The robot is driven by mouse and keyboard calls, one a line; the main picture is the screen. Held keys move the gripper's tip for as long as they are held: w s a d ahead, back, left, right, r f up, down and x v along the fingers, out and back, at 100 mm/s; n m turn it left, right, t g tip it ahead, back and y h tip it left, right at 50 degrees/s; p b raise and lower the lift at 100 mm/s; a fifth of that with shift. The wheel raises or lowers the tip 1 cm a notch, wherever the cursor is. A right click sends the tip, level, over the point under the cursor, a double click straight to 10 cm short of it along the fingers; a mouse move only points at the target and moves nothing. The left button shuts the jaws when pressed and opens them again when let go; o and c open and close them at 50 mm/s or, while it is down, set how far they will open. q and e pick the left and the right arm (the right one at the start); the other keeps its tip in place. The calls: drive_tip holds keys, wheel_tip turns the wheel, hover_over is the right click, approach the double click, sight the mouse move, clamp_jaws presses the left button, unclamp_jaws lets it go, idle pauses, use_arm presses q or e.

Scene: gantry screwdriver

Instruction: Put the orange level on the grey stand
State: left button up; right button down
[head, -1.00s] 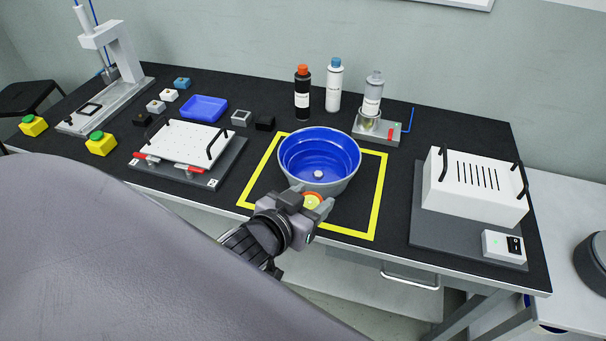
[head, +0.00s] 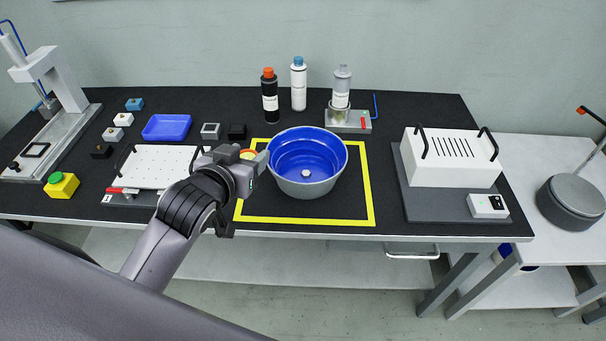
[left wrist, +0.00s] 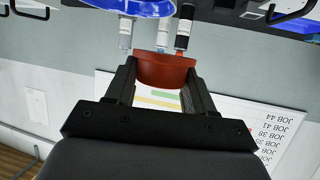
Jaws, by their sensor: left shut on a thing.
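My left gripper (head: 252,160) is at the left side of the blue-lined bowl and is shut on the orange level (head: 248,153), a small round thing with a yellowish face, mostly hidden by the fingers in the head view. In the left wrist view its orange-red side (left wrist: 165,70) sits between the two black fingers (left wrist: 162,85). A dark grey round block (head: 572,200) stands on the white side table at the far right; I cannot tell for certain that it is the grey stand. My right gripper is not in view.
The grey bowl (head: 308,188) stands inside a yellow taped square (head: 369,190) on the black bench. Bottles (head: 299,84) stand behind it. A white vented box (head: 452,160) is to the right. A white perforated plate (head: 150,165) is to the left. Black bench between bowl and box is clear.

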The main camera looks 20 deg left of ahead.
use_arm(q)
drive_tip(key=w+a+r, duration=0.2)
drive_tip(key=w+r, duration=0.1)
drive_tip(key=b, duration=0.2)
hover_over(255, 203)
wheel_tip(255, 203, down, 15)
drive_tip(key=shift+r, duration=0.1)
drive_tip(key=shift+f+b, duration=0.45)
drive_tip(key=shift+f, duration=1.75)
drive_tip(key=shift+f, duration=0.15)
drive_tip(key=o, duration=1.2)
drive_tip(key=shift+c, duration=0.2)
